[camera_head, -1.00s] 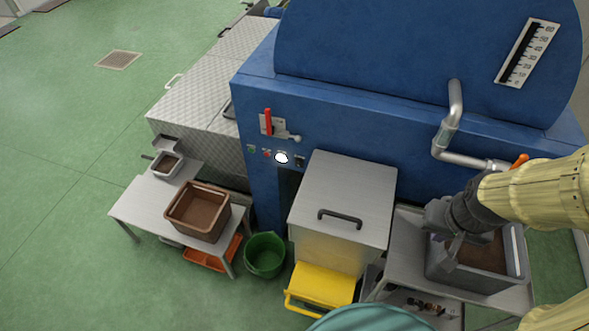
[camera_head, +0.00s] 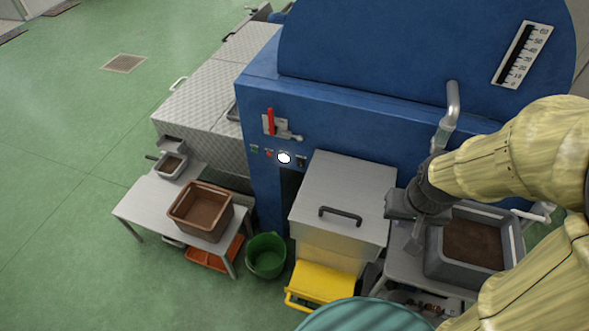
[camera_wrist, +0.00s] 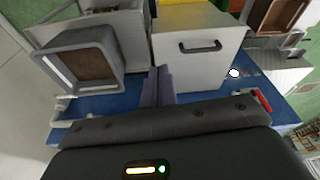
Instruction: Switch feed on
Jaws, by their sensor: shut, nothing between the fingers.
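The control panel is on the blue machine's front (camera_head: 345,125). It has a red lever (camera_head: 271,120) on a pale plate, a small green button (camera_head: 255,149), a small red button (camera_head: 268,153), a bright white round lamp (camera_head: 284,158) and a small dark switch (camera_head: 301,161). Labels are too small to read, so I cannot tell which is the feed control. The white lamp (camera_wrist: 235,73) and red lever (camera_wrist: 262,100) also show in the wrist view. My gripper (camera_head: 416,245) is shut and empty, right of the panel and apart from it. Its fingers (camera_wrist: 160,72) show in the wrist view.
A steel box with a handled lid (camera_head: 345,190) juts out below the panel, between it and my gripper. A grey crate with brown contents (camera_head: 440,272) is beside my gripper. A side table (camera_head: 150,210), brown crate (camera_head: 180,226) and green bucket (camera_head: 266,262) stand left.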

